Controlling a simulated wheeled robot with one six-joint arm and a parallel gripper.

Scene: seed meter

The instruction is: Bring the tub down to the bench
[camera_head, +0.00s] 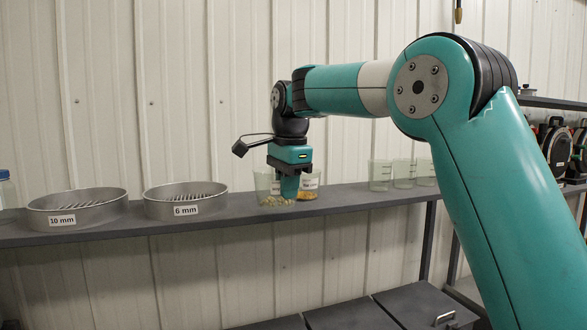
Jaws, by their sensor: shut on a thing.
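A translucent tub (267,187) with pale seeds in its bottom is at the middle of a long grey shelf (240,213). My gripper (289,188) points straight down at the tub's right side and is shut on it; the finger covers part of that side. The tub looks upright. I cannot tell whether its base touches the shelf. A second tub (310,185) with a white label and yellow-orange contents stands just right of my gripper, partly hidden by it. Which surface is the bench is not clear; dark flat tops (350,315) lie lower down.
Two round metal sieves stand left on the shelf, marked 10 mm (77,220) and 6 mm (186,211). Several clear beakers (404,173) stand to the right. A bottle (6,190) is at the far left. A ribbed wall is close behind. The front edge between sieve and tub is clear.

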